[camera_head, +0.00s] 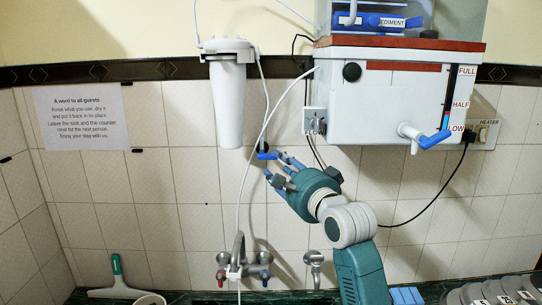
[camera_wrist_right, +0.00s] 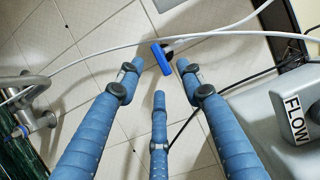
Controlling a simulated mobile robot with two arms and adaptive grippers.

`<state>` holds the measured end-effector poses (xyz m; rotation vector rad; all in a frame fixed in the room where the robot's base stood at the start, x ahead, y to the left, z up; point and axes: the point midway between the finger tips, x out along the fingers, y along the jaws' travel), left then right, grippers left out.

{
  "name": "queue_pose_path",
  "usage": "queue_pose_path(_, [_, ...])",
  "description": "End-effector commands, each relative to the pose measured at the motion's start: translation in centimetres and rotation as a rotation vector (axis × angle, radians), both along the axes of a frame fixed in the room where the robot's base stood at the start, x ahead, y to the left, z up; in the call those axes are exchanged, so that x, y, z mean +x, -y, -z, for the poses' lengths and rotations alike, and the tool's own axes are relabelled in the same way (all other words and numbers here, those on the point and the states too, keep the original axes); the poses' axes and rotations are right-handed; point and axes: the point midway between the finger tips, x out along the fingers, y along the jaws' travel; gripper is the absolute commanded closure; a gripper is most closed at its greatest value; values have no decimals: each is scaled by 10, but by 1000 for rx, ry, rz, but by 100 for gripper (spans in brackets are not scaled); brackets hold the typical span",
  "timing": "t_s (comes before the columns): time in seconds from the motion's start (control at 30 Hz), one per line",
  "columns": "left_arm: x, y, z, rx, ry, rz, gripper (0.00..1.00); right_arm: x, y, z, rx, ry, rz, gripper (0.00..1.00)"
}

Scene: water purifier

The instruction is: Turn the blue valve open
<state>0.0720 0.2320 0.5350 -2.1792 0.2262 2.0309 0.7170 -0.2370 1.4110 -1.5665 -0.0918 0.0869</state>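The blue valve is a short blue handle (camera_head: 266,156) on the tiled wall, right of the white filter cylinder. In the right wrist view, the blue handle (camera_wrist_right: 162,59) is just beyond my fingertips, roughly centred between the two outer fingers. My right gripper (camera_head: 281,166) is raised close to it, below and slightly right in the head view. The right wrist view shows my three blue fingers (camera_wrist_right: 158,76) spread apart, with nothing held between them. I cannot tell whether a fingertip touches the handle. My left gripper is not in view.
A white tank (camera_head: 385,105) with a blue-handled tap (camera_head: 432,139) stands at the right. A white filter cylinder (camera_head: 229,105) hangs at the left. A thin white hose (camera_wrist_right: 215,34) runs past the valve. A metal faucet (camera_head: 239,252) stands below.

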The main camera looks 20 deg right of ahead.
Motion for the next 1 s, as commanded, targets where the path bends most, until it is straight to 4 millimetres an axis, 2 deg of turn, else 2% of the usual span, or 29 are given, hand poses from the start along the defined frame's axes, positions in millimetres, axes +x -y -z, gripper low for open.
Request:
queue_pose_path(0.03, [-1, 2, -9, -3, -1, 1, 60, 10, -1, -4, 0, -3, 1, 62])
queue_pose_path(0.1, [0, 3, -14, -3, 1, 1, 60, 23, -2, -4, -1, -3, 1, 62])
queue_pose_path(0.3, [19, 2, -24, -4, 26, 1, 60, 46, -5, -2, -2, -1, 1, 62])
queue_pose_path(0.47, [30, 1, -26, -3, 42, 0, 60, 53, -6, 0, -3, -1, 1, 62])
queue_pose_path(0.7, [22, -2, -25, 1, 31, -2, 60, 53, -6, 0, -3, -1, 1, 62])
queue_pose_path(0.9, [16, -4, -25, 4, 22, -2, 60, 53, -6, 0, -2, -1, 1, 100])
queue_pose_path(1.0, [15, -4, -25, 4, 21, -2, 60, 53, -6, 1, -2, -1, 1, 100])
